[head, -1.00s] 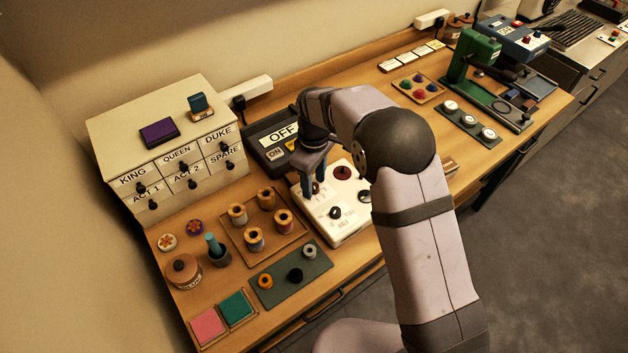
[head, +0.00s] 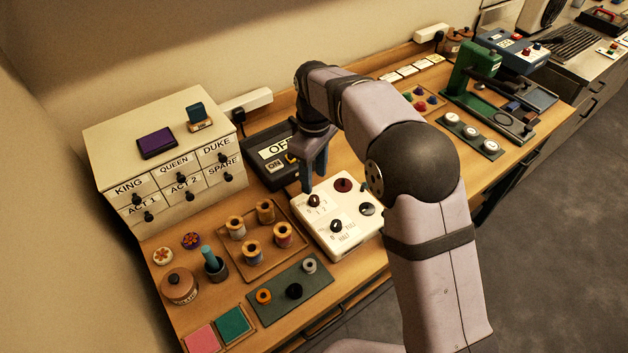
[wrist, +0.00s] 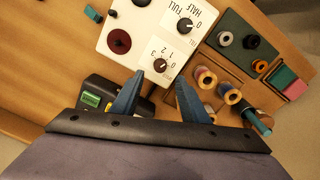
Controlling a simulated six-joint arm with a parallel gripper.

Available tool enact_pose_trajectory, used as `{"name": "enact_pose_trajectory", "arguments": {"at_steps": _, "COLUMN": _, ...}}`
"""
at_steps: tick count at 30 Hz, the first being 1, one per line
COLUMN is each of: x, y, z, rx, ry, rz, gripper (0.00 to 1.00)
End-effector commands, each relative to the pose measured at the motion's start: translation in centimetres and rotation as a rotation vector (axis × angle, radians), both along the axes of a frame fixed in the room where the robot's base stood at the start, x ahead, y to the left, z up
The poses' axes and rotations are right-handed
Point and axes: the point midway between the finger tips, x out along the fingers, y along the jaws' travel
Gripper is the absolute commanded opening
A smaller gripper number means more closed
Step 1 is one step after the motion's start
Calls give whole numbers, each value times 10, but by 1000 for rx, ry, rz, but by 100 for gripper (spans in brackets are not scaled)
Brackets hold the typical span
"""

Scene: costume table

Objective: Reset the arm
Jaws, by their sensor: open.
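My gripper (head: 311,176) hangs at the back left edge of the white control box, above the table. In the wrist view its two blue-grey fingers (wrist: 156,97) are apart with nothing between them. The white control box (head: 328,240) has a dark red button (head: 343,185) and several black knobs, one of them marked 0 to 3 (wrist: 160,66). Behind and left of my gripper is the dark OFF/ON box (head: 262,173), partly hidden by my arm.
Left of the control box are a tray of thread spools (head: 267,264) and a green mat with small rings (head: 312,286). A drawer cabinet (head: 118,165) stands at the back left. A green press (head: 474,65) stands at the back right.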

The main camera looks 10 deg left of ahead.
Motion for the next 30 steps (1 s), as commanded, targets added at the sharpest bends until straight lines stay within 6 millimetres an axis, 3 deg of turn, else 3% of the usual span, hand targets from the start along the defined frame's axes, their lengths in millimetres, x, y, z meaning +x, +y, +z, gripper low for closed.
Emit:
{"name": "enact_pose_trajectory", "arguments": {"at_steps": 12, "x": 0, "y": 0, "z": 0, "rx": 0, "ry": 0, "rz": 0, "gripper": 41}}
{"name": "enact_pose_trajectory", "arguments": {"at_steps": 17, "x": -4, "y": -15, "z": 2, "rx": -1, "ry": 2, "rz": -53, "gripper": 41}}
{"name": "enact_pose_trajectory", "arguments": {"at_steps": 23, "x": -22, "y": -69, "z": 4, "rx": -1, "ry": 1, "rz": -250, "gripper": 41}}
{"name": "enact_pose_trajectory", "arguments": {"at_steps": 30, "x": -80, "y": -154, "z": -2, "rx": 1, "ry": -1, "rz": -609, "gripper": 41}}
